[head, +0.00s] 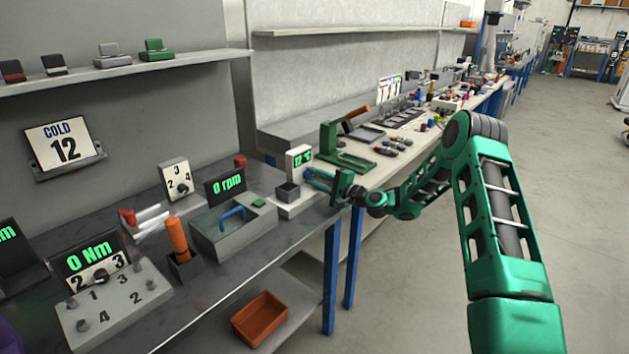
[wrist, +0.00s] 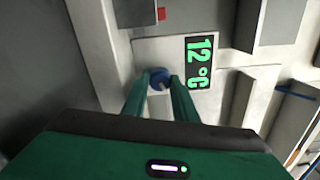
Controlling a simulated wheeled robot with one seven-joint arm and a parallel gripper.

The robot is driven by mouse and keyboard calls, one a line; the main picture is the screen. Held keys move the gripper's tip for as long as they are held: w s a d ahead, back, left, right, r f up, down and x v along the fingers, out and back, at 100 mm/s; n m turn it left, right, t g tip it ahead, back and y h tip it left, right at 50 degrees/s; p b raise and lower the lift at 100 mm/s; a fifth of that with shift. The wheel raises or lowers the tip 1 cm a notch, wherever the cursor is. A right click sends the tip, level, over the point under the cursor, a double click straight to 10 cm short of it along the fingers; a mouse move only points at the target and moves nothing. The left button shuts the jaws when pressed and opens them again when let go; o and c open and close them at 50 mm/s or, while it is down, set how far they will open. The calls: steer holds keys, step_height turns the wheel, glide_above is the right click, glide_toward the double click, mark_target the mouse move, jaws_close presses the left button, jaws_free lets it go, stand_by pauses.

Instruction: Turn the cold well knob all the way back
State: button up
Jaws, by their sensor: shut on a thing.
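The cold well (head: 293,207) is a white unit with a dark square block on its base and a display (head: 303,157) reading 12 °C. In the wrist view the display (wrist: 199,62) reads 12 °C in green. The blue knob (wrist: 159,78) sits on the white face beside the display. My gripper (wrist: 160,85) is shut on the knob, one green finger on each side; the fingers hide part of it. In the head view my gripper (head: 312,176) reaches the unit from the right, and the knob is hidden there. The knob's pointer mark cannot be made out.
A card (head: 62,143) on the wall reads COLD 12. Left of the well stand a grey tub with a blue handle (head: 232,216), a 0 rpm display (head: 226,184) and a numbered dial (head: 176,179). A green stand (head: 335,150) is close behind my gripper. The aisle at right is clear.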

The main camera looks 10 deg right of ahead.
steer(key=n, duration=0.6)
steer(key=shift+f, duration=0.15)
steer(key=n, duration=0.4)
steer(key=shift+s+f+n, duration=0.1)
steer(key=shift+f+n, duration=0.05)
steer(key=shift+n, duration=1.05)
steer(key=shift+f, duration=0.1)
steer(key=o, duration=0.8)
